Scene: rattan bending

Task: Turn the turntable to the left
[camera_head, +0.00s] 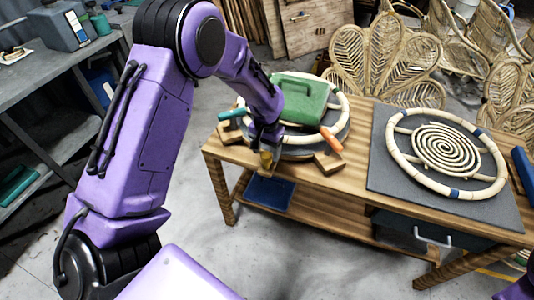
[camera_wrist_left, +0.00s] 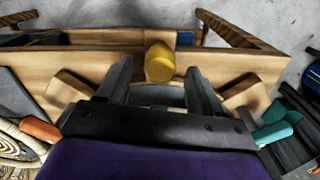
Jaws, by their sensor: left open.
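The turntable (camera_head: 297,153) sits at the left end of the wooden workbench, partly hidden by my left arm. A pale rattan ring (camera_head: 343,108) and a green block (camera_head: 300,97) are on it. My left gripper (camera_head: 265,158) is at the turntable's front edge, pointing down. A yellow knob (camera_head: 266,160) is at its fingertips. In the left wrist view, the open fingers (camera_wrist_left: 160,75) stand on either side of the yellow knob (camera_wrist_left: 160,62), with gaps visible. My right gripper is not in view.
Wooden blocks (camera_head: 329,161) flank the knob. Orange (camera_head: 307,144) and teal (camera_head: 231,114) handles stick out beside the ring. A dark board (camera_head: 384,175) with a spiral rattan piece (camera_head: 446,148) lies to the right. Rattan chair backs (camera_head: 386,60) stand behind the bench.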

